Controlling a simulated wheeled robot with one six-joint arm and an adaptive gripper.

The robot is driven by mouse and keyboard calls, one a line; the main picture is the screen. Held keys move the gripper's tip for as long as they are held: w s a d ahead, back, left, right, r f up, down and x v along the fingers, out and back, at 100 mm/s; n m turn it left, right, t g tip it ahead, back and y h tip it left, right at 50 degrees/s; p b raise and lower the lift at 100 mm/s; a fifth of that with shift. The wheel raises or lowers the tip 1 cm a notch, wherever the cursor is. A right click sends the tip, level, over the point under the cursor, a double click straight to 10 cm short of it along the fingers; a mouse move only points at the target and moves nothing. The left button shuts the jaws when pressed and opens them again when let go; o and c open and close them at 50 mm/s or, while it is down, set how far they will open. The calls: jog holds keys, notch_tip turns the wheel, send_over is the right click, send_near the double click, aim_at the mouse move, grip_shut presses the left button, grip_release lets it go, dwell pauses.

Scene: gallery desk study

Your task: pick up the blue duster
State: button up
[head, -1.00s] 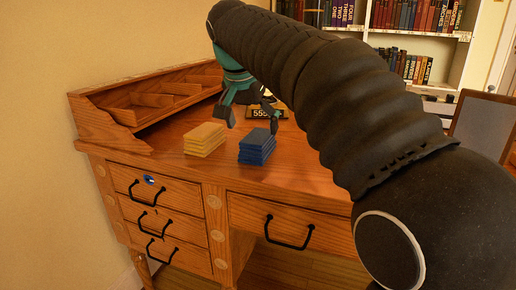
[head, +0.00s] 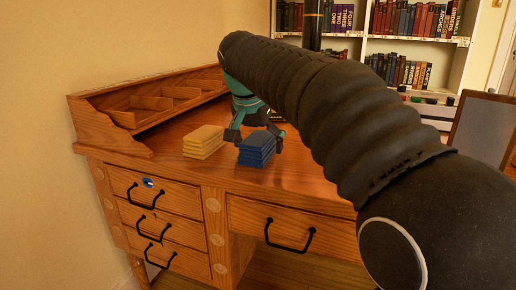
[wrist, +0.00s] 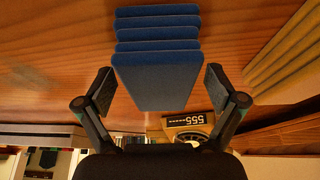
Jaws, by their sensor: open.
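The blue duster (head: 256,149) is a stack of dark blue layers standing on the wooden desk top. In the wrist view the blue duster (wrist: 157,60) is at the top centre, with its near end reaching between the fingertips. My gripper (head: 254,132) is open just above and behind the duster in the head view. In the wrist view my gripper (wrist: 160,90) has one finger on each side of the duster's near end, with a gap visible on both sides. Nothing is held.
A yellow stack (head: 203,141) of similar shape stands on the desk (head: 180,165) just left of the duster; it shows in the wrist view (wrist: 285,60) at the right. A "555" sign (wrist: 190,122) is behind. Raised wooden compartments (head: 150,105) line the desk's left back.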

aim_at(260, 135)
jog(key=shift+f, duration=0.2)
dwell(0.3)
jog(key=c, duration=1.3)
jog(key=shift+o, duration=0.2)
jog(key=shift+r, duration=0.15)
notch_tip(260, 135, up, 5)
jog(key=shift+r+p, duration=0.1)
jog(key=shift+p, duration=0.85)
jog(key=s+d+r, duration=0.4)
jog(key=d+r, duration=0.2)
jog(key=d, duration=0.5)
jog(key=shift+p, duration=0.35)
jog(key=o, duration=0.5)
jog(key=c, duration=0.3)
jog(key=shift+c, duration=0.2)
